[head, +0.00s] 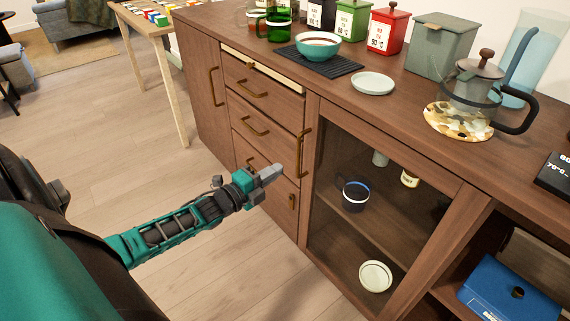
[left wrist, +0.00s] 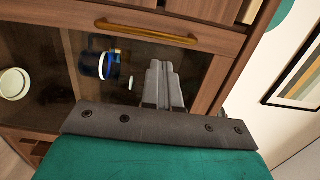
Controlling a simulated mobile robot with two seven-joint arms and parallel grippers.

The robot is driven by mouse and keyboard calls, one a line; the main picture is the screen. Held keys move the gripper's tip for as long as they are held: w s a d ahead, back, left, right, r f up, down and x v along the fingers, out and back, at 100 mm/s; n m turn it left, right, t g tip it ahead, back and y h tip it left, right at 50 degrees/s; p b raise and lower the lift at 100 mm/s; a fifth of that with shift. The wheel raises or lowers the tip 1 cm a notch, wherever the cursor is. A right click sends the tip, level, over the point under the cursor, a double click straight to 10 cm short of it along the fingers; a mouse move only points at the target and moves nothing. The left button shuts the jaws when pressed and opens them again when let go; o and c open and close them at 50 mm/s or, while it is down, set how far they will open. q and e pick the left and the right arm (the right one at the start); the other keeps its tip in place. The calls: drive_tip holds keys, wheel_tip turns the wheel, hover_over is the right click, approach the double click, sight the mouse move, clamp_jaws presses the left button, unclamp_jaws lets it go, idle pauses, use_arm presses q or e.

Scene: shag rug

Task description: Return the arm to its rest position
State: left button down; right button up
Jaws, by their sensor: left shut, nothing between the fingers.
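My left arm comes in from the left in the head view. Its gripper (head: 268,173) is shut and empty, held in the air in front of the drawers of the wooden cabinet (head: 200,75). In the left wrist view the gripper (left wrist: 158,66) has its fingers together, pointing toward the cabinet's glass door with the brass handle (left wrist: 147,33). I see no object between the fingers. My right gripper is in neither view.
The glass-fronted compartment holds a dark mug (head: 354,194) and a pale bowl (head: 375,276). The top drawer (head: 262,70) looks slightly open. On the counter stand a teal bowl (head: 317,44), a white plate (head: 373,83) and a glass teapot (head: 474,88).

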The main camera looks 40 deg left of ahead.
use_arm(q)
drive_tip(key=s+a, duration=0.2)
drive_tip(key=s, duration=0.3)
drive_tip(key=shift+s+a+p, duration=0.35)
drive_tip(key=shift+a+p, duration=0.05)
drive_tip(key=shift+p, duration=0.05)
